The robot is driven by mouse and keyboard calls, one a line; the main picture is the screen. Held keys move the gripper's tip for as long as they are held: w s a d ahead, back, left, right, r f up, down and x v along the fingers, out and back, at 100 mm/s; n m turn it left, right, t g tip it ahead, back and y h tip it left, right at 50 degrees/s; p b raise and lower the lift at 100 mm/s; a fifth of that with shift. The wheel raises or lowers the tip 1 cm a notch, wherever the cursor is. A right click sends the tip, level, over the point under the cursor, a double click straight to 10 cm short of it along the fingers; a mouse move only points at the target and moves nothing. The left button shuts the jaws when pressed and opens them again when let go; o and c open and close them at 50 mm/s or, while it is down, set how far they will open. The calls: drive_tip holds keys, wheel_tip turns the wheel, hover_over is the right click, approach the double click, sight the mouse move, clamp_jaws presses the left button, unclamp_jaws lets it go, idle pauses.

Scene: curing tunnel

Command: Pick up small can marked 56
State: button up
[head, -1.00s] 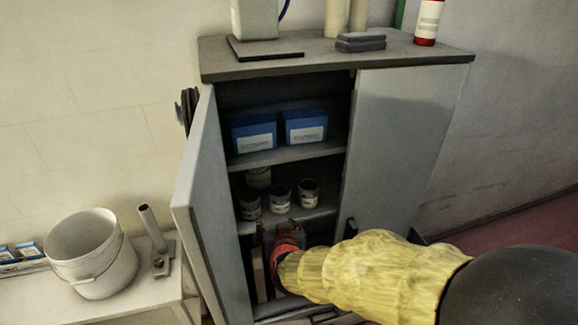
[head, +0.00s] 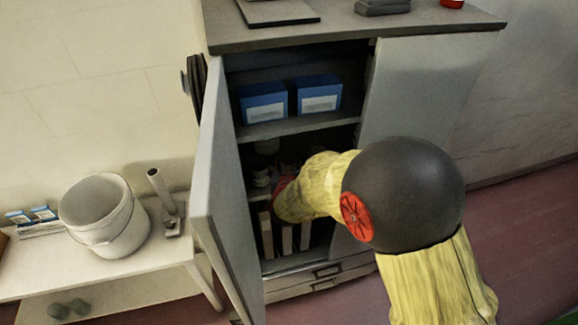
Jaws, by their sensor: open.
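Small white-labelled cans stand on the middle shelf of the open cabinet in the head view. One can (head: 266,147) is at the back left and another can (head: 260,179) is at the front left. Their markings are too small to read, so I cannot tell which is can 56. My gripper (head: 283,180) is inside the cabinet at the height of this shelf, just right of the front left can. It is open, but its fingers are mostly hidden in shadow and behind my yellow-sleeved arm. The cans farther right on the shelf are mostly hidden.
The left cabinet door (head: 222,190) stands open and the right door (head: 420,100) is shut. Two blue boxes (head: 264,103) sit on the shelf above. Upright items fill the bottom shelf. A white bucket (head: 100,215) stands on the side table (head: 100,270) at left.

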drive_tip(key=shift+w+f, duration=0.15)
drive_tip(key=shift+w, duration=0.25)
drive_tip(key=shift+c, duration=0.7)
drive_tip(key=c, duration=0.9)
drive_tip(key=shift+c, duration=0.3)
